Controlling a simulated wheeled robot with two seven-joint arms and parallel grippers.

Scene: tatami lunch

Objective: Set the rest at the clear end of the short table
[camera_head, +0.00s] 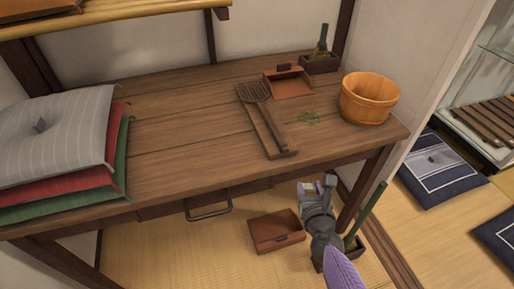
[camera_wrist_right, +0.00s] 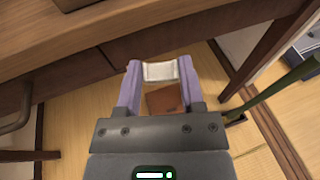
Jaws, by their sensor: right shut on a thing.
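My right gripper (camera_head: 309,188) is in front of the wooden table, near its front right leg. In the right wrist view, its two purple fingers (camera_wrist_right: 159,85) are shut on a small white block, the rest (camera_wrist_right: 160,71). The rest is held at the fingertips, clear of any surface. In the head view the rest is small and partly hidden by the gripper. The wooden table (camera_head: 180,130) lies beyond and above the gripper in the picture. I cannot tell whether it is the short table. My left gripper is not in view.
Stacked cushions (camera_head: 50,130) cover the table's left end. A brown box (camera_head: 276,236) sits on the floor.

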